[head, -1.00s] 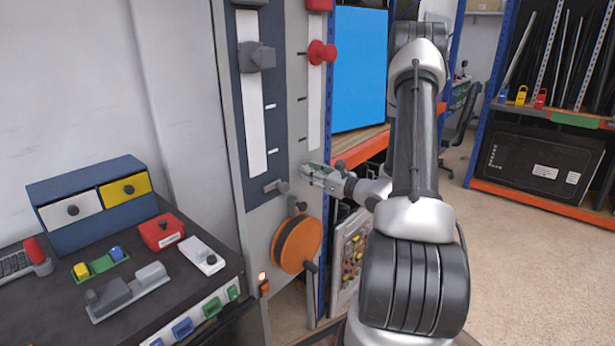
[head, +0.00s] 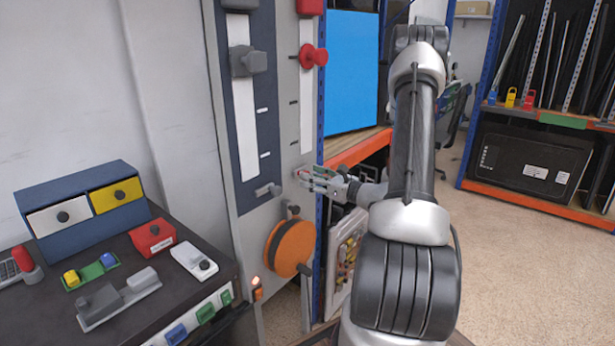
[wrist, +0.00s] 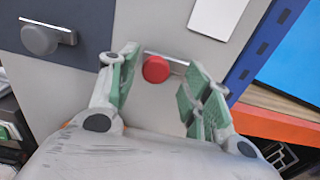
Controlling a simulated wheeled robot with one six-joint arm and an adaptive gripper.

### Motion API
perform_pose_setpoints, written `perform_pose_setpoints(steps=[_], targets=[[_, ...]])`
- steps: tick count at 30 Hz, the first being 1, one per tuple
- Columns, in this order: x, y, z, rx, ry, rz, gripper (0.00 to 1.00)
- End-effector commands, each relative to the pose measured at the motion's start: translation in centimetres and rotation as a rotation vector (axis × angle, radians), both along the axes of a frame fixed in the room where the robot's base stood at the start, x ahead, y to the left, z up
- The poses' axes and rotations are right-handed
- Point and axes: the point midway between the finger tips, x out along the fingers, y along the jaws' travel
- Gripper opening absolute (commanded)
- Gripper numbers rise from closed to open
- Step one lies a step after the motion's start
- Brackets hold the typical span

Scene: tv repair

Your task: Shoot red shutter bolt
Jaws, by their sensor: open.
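The red shutter bolt shows in the wrist view as a round red knob (wrist: 155,69) on a short metal bar, set on the light grey panel. My gripper (wrist: 155,75) is open, with one green-padded finger on each side of the knob. The knob sits nearer the left finger and looks apart from both; I cannot tell how deep it is between them. In the head view my gripper (head: 304,178) is at the panel's right edge and largely hides the bolt. A similar bolt with a grey knob (wrist: 40,39) is to the left on the dark strip.
A red slider knob (head: 313,56) and a grey slider (head: 247,62) are higher on the panel. An orange reel (head: 290,247) hangs below my gripper. A blue upright and orange shelf beam (head: 358,150) stand close at right. A workbench (head: 150,316) is at left.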

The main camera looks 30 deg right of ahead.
Motion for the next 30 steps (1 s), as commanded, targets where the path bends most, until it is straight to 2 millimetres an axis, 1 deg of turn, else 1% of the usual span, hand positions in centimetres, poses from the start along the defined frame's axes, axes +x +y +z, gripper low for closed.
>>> perform_pose_setpoints(steps=[1, 6, 9, 12, 15, 18, 30], targets=[[-1.1, -0.5, 0.0, 0.001, 0.001, -0.005, 0.49], [-4.7, -1.9, 0.0, 0.000, 0.000, -0.006, 0.49], [-6.5, -2.5, 0.0, -0.001, 0.001, -0.005, 0.49], [-7.8, -2.9, 0.0, -0.001, 0.001, -0.004, 0.49], [-8.5, -3.2, 0.0, -0.001, 0.000, -0.002, 0.49], [-8.7, -3.2, 0.0, -0.001, 0.000, -0.001, 0.49], [-8.7, -3.2, 0.0, -0.001, 0.001, -0.001, 0.49]])
